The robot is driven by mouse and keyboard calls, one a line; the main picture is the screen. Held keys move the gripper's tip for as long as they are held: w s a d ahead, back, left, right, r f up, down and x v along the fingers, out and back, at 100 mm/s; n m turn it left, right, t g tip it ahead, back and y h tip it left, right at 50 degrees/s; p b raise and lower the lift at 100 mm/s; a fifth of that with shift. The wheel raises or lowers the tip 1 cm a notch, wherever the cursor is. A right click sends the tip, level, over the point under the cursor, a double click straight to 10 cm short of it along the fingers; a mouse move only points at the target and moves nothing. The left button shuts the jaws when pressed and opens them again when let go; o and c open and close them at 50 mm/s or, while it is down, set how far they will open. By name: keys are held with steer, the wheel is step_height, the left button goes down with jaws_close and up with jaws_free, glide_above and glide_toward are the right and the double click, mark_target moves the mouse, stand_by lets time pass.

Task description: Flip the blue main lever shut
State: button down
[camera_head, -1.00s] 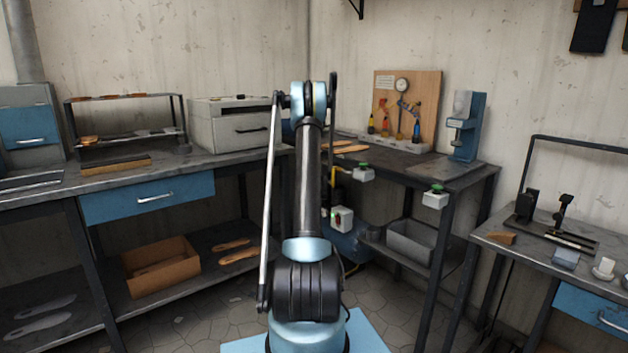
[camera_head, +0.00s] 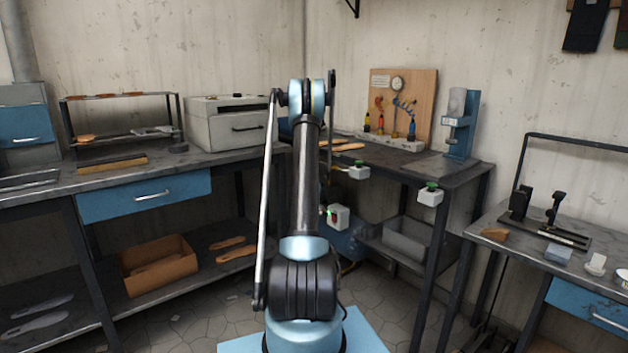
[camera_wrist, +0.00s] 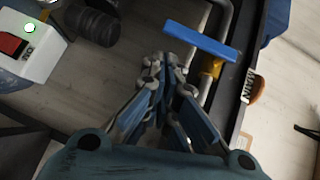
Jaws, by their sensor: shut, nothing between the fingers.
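The blue lever (camera_wrist: 200,41) is a flat bar in the wrist view, above the centre. It lies slantwise across a grey pipe (camera_wrist: 225,18), over a yellow valve part (camera_wrist: 210,70). My gripper (camera_wrist: 164,60) is shut and empty, its fingertips just below the lever's left end in the picture. I cannot tell whether they touch it. In the head view my arm stands upright in the middle, and I cannot make out the gripper or the lever there.
A white box with a red switch and lit green lamp (camera_wrist: 29,43) is at the upper left of the wrist view. In the head view, a workbench (camera_head: 455,176) with a gauge board (camera_head: 425,90) stands right of my arm. Another bench with a blue drawer (camera_head: 145,197) is left.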

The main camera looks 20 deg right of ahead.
steer(key=f+v, duration=0.1)
steer(key=v, duration=1)
steer(key=shift+s+d+f, duration=0.2)
steer(key=shift+s+d, duration=0.15)
steer(key=shift+d, duration=0.05)
